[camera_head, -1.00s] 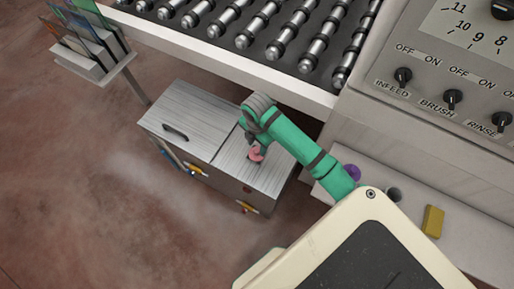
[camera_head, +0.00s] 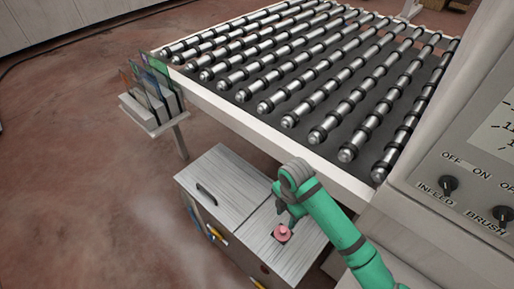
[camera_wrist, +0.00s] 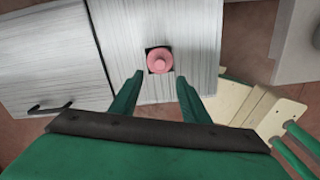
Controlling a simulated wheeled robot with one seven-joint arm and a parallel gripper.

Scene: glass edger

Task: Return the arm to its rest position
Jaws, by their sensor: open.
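My green arm reaches in from the bottom right in the head view. My gripper (camera_head: 288,215) is above the right part of a grey metal cabinet (camera_head: 222,181). In the wrist view my gripper (camera_wrist: 158,92) shows two green fingers spread apart with nothing between them. A pink round knob-like piece (camera_wrist: 159,60) sits in a dark square opening in the cabinet top, just beyond the fingertips and apart from them. The pink piece also shows in the head view (camera_head: 282,234), just below the gripper.
A roller conveyor (camera_head: 300,75) with a pale front rail stands behind the cabinet. A control panel (camera_head: 470,190) with knobs is at the right. A rack of glass panes (camera_head: 150,95) is at the left. The red-brown floor at the left is clear.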

